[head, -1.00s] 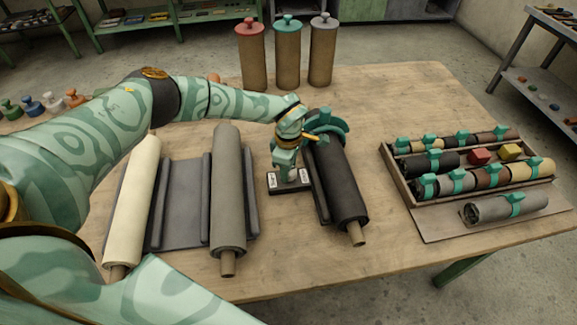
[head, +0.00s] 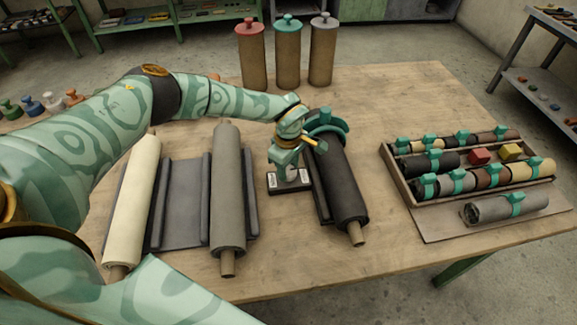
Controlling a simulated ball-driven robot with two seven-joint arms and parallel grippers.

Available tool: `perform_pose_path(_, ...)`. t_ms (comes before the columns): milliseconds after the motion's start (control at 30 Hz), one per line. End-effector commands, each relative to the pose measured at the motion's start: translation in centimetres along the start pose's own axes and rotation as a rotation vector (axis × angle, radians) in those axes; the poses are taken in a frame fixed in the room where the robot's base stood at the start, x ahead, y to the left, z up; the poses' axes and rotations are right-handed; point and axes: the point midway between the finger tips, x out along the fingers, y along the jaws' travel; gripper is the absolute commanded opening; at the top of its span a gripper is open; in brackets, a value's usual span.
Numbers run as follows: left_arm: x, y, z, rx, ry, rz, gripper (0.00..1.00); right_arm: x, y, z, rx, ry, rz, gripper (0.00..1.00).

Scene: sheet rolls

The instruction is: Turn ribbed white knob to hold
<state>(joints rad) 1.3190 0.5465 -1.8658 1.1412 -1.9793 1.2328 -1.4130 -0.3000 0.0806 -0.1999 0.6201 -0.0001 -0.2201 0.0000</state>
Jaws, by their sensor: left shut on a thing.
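The ribbed white knob (head: 292,175) stands on a small dark base with white labels, just left of the black roll; my gripper hides most of it. The label lettering is too small to read. My left gripper (head: 287,168) reaches down from above and is shut on the knob. Which label the knob points to cannot be made out. My right gripper is not in view.
A black roll (head: 341,185) with a teal curved piece (head: 328,124) lies close right of the gripper. Grey (head: 228,190) and cream (head: 133,200) rolls lie left. A wooden tray (head: 400,184) of banded rolls is right. Bare tabletop lies between the black roll and the tray.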

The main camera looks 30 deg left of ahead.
Motion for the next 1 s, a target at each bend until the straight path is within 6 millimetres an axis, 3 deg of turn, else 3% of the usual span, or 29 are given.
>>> perform_pose_path(67, -0.1, 0.1, -0.1, 0.002, 0.001, 0.004, 0.19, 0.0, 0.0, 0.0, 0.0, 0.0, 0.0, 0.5)
perform_pose_path(100, -0.1, 0.1, -0.1, 0.002, 0.001, 0.004, 0.53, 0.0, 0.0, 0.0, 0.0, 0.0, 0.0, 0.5)
perform_pose_path(133, -0.1, 0.1, -0.1, 0.001, 0.001, 0.004, 0.62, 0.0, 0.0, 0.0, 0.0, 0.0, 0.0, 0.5)
perform_pose_path(167, -0.1, 0.1, -0.1, 0.001, 0.001, 0.003, 0.64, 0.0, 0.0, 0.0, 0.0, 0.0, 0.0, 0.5)
perform_pose_path(433, -0.1, 0.1, 0.0, 0.0, 0.001, 0.002, 0.64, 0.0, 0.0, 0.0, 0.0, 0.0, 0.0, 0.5)
perform_pose_path(567, -1.4, 0.1, 0.0, 0.0, 0.0, 0.003, 0.64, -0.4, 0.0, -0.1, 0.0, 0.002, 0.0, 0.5)
perform_pose_path(1000, -12.5, 0.1, -0.1, 0.0, 0.001, 0.006, 0.64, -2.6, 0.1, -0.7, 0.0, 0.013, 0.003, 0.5)
